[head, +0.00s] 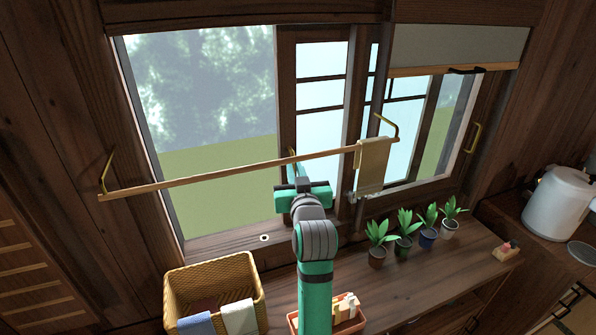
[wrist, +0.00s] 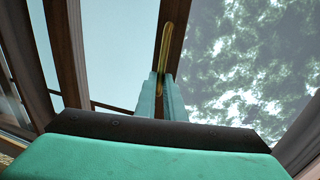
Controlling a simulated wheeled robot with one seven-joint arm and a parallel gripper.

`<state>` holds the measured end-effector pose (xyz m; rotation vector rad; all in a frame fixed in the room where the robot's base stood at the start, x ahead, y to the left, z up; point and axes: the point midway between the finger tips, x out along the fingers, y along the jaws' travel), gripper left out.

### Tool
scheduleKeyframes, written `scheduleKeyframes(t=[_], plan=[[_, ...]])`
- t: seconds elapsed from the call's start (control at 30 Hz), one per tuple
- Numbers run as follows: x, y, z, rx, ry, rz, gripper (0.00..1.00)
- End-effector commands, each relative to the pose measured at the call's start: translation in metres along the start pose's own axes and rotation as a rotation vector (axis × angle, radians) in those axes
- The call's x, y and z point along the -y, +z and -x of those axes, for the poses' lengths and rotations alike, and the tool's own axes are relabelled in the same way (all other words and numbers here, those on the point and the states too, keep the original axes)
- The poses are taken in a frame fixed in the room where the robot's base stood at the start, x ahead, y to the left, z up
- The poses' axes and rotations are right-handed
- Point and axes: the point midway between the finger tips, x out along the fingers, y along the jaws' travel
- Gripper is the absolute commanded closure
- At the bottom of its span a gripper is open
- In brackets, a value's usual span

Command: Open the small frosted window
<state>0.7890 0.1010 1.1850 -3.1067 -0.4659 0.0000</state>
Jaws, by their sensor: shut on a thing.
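The window's dark wooden sash with pale frosted panes (head: 320,95) stands in the middle of the wide frame in the head view. To its left the opening shows trees and grass. A brass handle (wrist: 167,42) runs along the sash stile in the wrist view. My gripper (wrist: 163,82) is shut on this handle, with a finger on either side of its lower part. In the head view my gripper (head: 294,172) is at the sash's left stile, and my own arm partly hides the grip.
A wooden rod (head: 220,174) with a hanging cloth (head: 373,166) crosses in front of the window. Below are a wicker basket (head: 257,292), an orange tray (head: 293,320) and several potted plants (head: 404,241). A blind (head: 455,46) covers the upper right; a white kettle (head: 560,208) stands far right.

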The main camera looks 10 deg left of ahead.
Motion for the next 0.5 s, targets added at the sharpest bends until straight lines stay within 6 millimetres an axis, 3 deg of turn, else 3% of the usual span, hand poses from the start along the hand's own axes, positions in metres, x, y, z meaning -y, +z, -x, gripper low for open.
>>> scheduleKeyframes(t=[0.4, 0.43, 0.5], plan=[[0.0031, 0.0011, -0.0019, 0.002, -0.008, 0.0, 1.0], [0.0031, 0.0011, -0.0019, 0.002, -0.008, 0.0, 0.86], [0.0031, 0.001, -0.0019, 0.002, -0.008, 0.0, 0.72]])
